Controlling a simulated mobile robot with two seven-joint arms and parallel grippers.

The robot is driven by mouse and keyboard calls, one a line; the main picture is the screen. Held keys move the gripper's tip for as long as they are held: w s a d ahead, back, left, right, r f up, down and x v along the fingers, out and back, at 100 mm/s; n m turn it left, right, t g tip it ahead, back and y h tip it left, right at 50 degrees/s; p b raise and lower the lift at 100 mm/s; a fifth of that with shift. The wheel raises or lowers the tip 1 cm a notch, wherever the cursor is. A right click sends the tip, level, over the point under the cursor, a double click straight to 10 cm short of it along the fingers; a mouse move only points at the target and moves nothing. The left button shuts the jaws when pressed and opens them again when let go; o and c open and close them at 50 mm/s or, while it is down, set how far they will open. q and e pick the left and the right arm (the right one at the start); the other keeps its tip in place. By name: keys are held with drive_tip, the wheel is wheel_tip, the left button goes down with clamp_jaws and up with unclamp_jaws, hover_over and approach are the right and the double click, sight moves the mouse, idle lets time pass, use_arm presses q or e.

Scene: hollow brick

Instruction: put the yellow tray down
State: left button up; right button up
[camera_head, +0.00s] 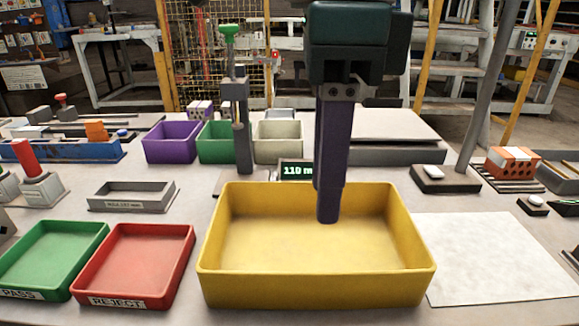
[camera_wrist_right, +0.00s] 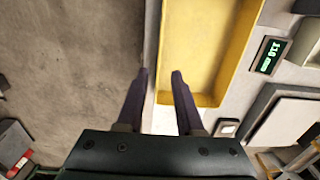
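The yellow tray (camera_head: 315,290) sits level and empty near the front edge of the table, and appears to rest on it. In the right wrist view the tray (camera_wrist_right: 215,99) extends upward from the gripper. My right gripper (camera_head: 328,218) points down in front of the tray in the head view. In the wrist view its two fingers (camera_wrist_right: 159,75) are apart with nothing held between them. One fingertip shows over the tray's inside, the other beyond its long side. Its height above the rim is hard to tell. My left gripper is not in view.
A red REJECT tray (camera_head: 134,300) and green PASS tray (camera_head: 62,288) lie left of the yellow tray. A white sheet (camera_head: 490,258) lies right. Behind are a small display (camera_head: 297,171), a post with green knob (camera_head: 243,120), and purple (camera_head: 172,146), green and cream bins.

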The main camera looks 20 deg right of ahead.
drive_tip(key=s+a+r+g+y, duration=0.2)
drive_tip(key=s+a+y, duration=0.25)
drive_tip(key=a, duration=0.35)
drive_tip(key=s+a+r+g+y, duration=0.1)
drive_tip(key=s+a+r+y, duration=0.15)
drive_tip(key=a+y, duration=0.5)
drive_tip(key=s+a+r+m+y, duration=0.2)
drive_tip(key=a+r+y, duration=0.1)
drive_tip(key=a+r, duration=0.25)
drive_tip(key=w+d+r+m+t+y, duration=0.2)
drive_tip(key=w+r+m+t+y, duration=0.2)
drive_tip(key=r+m+t+y, duration=0.45)
drive_tip(key=w+d+r+m+t+h, duration=0.1)
drive_tip(key=w+d+m+t+h, duration=0.45)
drive_tip(key=m, duration=0.45)
drive_tip(key=w+d+m+t+h, duration=0.3)
drive_tip(key=d+m+t+h, duration=0.25)
drive_tip(key=m+t, duration=0.4)
drive_tip(key=w+d+f+m+g+h, duration=0.2)
drive_tip(key=d+f+m+g+h, duration=0.1)
drive_tip(key=d+f+m+h, duration=0.9)
drive_tip(key=s+d+f+m+g, duration=0.2)
drive_tip(key=s+f+m+g, duration=0.1)
drive_tip(key=s+f+g, duration=0.4)
drive_tip(key=s+d+f+m+g, duration=0.2)
drive_tip(key=s+f+g, duration=0.5)
drive_tip(key=s+f, duration=0.7)
drive_tip(key=shift+s+f+m, duration=0.3)
drive_tip(key=shift+s+m, duration=0.15)
drive_tip(key=shift+m, duration=0.45)
